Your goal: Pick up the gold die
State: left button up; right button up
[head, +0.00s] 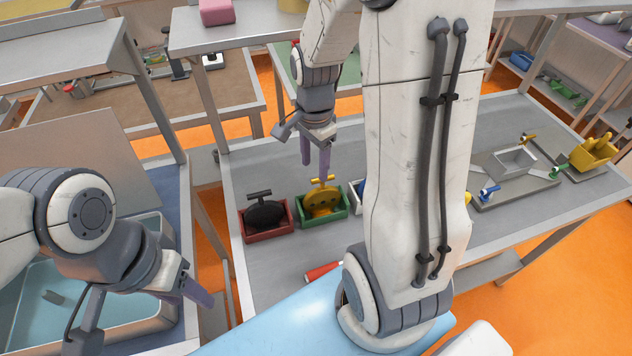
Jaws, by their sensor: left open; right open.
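The gold die (322,203), a rounded yellow piece with a T-shaped handle on top, stands in a green bin (341,209) on the grey table. My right gripper (316,168) is open and empty, pointing down just above the gold die's handle. Whether its fingers touch the handle cannot be told from this view. My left gripper (193,286) is open and empty at the lower left, beside the table and far from the die.
A black die (265,214) with a similar handle stands in a red bin (284,231) to the left. My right arm hides much of the table, including most of a blue bin (357,193). A grey tray (500,190) sits right.

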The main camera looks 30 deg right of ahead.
aim_at(322, 187)
jog(key=d+m, duration=0.2)
jog(key=d, duration=0.1)
jog(key=shift+f, duration=0.35)
notch_tip(322, 187, down, 4)
jog(key=shift+r+p, duration=0.1)
jog(key=shift+p, duration=0.35)
jog(key=shift+w+a+f+p, duration=0.1)
jog(key=shift+f+p, duration=0.2)
jog(key=shift+f, duration=0.75)
jog(key=shift+s+a+f+p, duration=0.15)
jog(key=shift+f+p, duration=0.2)
jog(key=shift+f, duration=0.7)
jog(key=shift+w+a+f+p, duration=0.15)
jog(key=shift+f+p, duration=0.15)
jog(key=shift+f, duration=0.75)
jog(key=shift+c, duration=0.3)
grip_shut()
jog(key=shift+w+d, duration=0.1)
